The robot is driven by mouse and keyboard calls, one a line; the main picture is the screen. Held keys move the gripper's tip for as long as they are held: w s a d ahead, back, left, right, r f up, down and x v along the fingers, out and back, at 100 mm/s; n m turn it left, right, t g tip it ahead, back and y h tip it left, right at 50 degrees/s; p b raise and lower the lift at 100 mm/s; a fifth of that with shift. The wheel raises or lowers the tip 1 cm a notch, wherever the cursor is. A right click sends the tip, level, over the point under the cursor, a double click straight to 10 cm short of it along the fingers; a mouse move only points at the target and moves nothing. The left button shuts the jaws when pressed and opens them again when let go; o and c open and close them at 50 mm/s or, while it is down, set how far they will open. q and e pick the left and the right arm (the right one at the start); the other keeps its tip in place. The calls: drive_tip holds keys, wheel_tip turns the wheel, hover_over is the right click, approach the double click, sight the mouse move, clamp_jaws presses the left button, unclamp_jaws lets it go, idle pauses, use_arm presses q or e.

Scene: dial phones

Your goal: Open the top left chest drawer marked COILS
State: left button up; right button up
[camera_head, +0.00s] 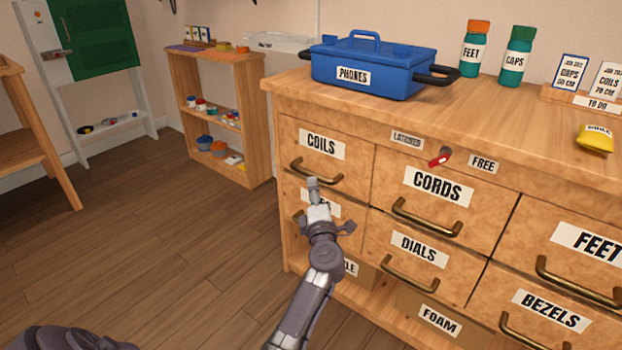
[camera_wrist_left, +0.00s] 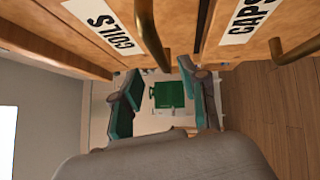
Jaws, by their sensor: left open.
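The COILS drawer (camera_head: 350,165) is at the top left of the wooden chest and looks shut. Its brass handle (camera_head: 316,172) is a curved bar below the white COILS label (camera_head: 322,144). My left gripper (camera_head: 314,188) is in front of the chest, just below that handle in the head view, and covers part of the drawer label below. In the left wrist view, the open fingers (camera_wrist_left: 160,95) are apart with nothing between them. The COILS handle (camera_wrist_left: 152,38) hangs at the top, close to the fingers; contact cannot be told. My right gripper is not in view.
A red latch knob (camera_head: 439,158) sits between the LATCHED and FREE labels; its setting is unclear. The CORDS handle (camera_head: 426,217) and CAPS handle (camera_wrist_left: 297,40) jut out nearby. A blue PHONES box (camera_head: 375,55) stands on top. Floor (camera_head: 170,250) left of the chest is clear.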

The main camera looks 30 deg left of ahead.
sight(310, 171)
use_arm(q)
drive_tip(key=b+x, duration=0.2)
drive_tip(key=x, duration=0.4)
drive_tip(key=shift+w+f, duration=0.1)
drive_tip(key=shift+f, duration=0.05)
drive_tip(key=shift+w+a, duration=0.45)
clamp_jaws()
